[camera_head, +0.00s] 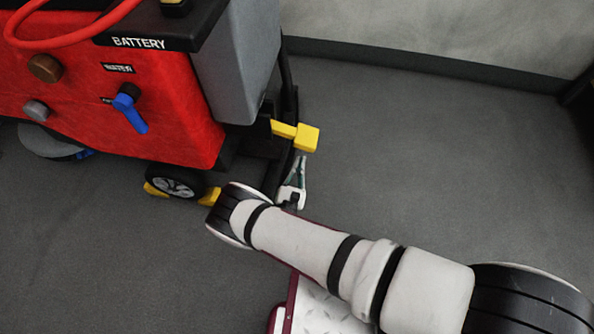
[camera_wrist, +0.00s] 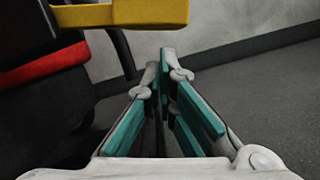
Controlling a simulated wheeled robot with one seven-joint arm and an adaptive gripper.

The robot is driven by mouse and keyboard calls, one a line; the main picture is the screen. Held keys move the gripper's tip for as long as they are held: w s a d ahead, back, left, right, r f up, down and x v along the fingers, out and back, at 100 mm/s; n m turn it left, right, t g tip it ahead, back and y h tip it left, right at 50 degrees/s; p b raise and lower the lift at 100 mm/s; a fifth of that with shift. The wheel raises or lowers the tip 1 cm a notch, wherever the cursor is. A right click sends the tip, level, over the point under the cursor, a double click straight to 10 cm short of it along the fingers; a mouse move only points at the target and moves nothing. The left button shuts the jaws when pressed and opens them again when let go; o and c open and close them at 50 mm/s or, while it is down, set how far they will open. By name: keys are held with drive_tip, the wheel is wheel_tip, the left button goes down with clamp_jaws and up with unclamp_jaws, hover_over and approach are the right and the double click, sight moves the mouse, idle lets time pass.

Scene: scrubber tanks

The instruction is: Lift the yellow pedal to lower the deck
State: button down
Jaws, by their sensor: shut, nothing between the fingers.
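The yellow pedal (camera_head: 305,137) sticks out to the right from the rear of the red scrubber (camera_head: 180,105), low down in the head view. In the wrist view the pedal (camera_wrist: 125,14) crosses the upper left as a yellow bar. My gripper (camera_head: 302,160) is just below the pedal in the head view, with its fingers pointing up toward it. In the wrist view my gripper (camera_wrist: 162,62) is shut and empty, with its teal-padded fingertips together below the pedal's right end. A gap shows between fingertips and pedal in that view. The deck cannot be made out clearly.
A blue lever (camera_head: 129,110) and a wheel with yellow chocks (camera_head: 175,186) are on the scrubber's side. A dark hose (camera_head: 286,75) runs down its rear by the pedal. The floor (camera_head: 430,160) to the right is clear up to the wall (camera_head: 440,35).

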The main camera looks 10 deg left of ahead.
drive_tip(key=shift+x, duration=2.55)
drive_tip(key=shift+d+r, duration=0.1)
drive_tip(key=shift+r, duration=0.05)
